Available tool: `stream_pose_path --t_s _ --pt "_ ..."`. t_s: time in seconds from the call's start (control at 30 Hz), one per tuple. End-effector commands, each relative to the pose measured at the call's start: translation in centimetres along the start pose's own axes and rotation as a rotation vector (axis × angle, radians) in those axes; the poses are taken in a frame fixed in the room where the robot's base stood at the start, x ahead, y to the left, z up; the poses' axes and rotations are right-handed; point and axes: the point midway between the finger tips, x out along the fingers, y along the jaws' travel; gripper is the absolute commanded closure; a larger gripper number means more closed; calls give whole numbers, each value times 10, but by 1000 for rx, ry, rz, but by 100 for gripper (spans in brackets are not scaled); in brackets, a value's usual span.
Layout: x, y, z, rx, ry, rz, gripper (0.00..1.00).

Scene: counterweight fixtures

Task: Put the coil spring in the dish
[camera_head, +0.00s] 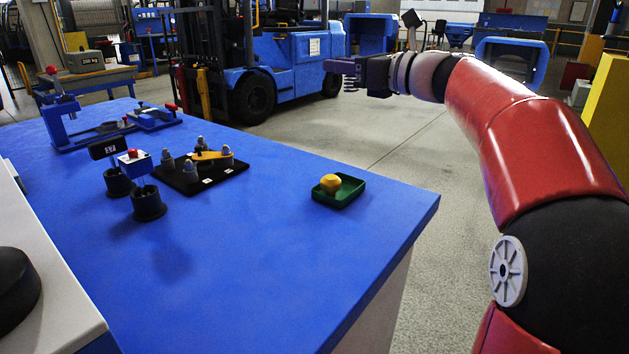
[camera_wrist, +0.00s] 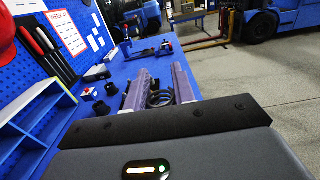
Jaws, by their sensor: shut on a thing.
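My gripper (camera_head: 343,68) is raised at the upper middle of the head view, past the table's far right edge. In the wrist view its two purple fingers (camera_wrist: 161,88) are shut on the coil spring (camera_wrist: 160,98), a dark coil between them. In the head view the spring (camera_head: 350,84) shows small and dark below the fingers. The green square dish (camera_head: 350,197) sits on the blue table near its right edge, well below and apart from the gripper in the picture. A yellow lump (camera_head: 330,183) lies in the dish.
The blue table (camera_head: 250,260) is bare around the dish and in front. A black plate with several pegs (camera_head: 190,180), two black cups (camera_head: 148,204) and a blue clamp fixture (camera_head: 110,128) stand at left. A blue forklift (camera_head: 290,65) is behind.

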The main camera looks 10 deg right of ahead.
Motion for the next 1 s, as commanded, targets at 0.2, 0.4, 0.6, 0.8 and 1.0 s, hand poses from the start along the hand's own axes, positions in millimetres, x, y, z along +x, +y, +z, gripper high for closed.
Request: stream_pose_path --t_s 0.2,0.4,0.6,0.8,1.0 --pt "-1 -1 -42 6 3 -2 96" --pt "-1 -1 -97 6 3 -1 96" --pt "-1 0 -141 4 1 -1 96" --pt "0 0 -159 1 0 1 96" --pt "-1 -1 -188 4 2 -1 96"
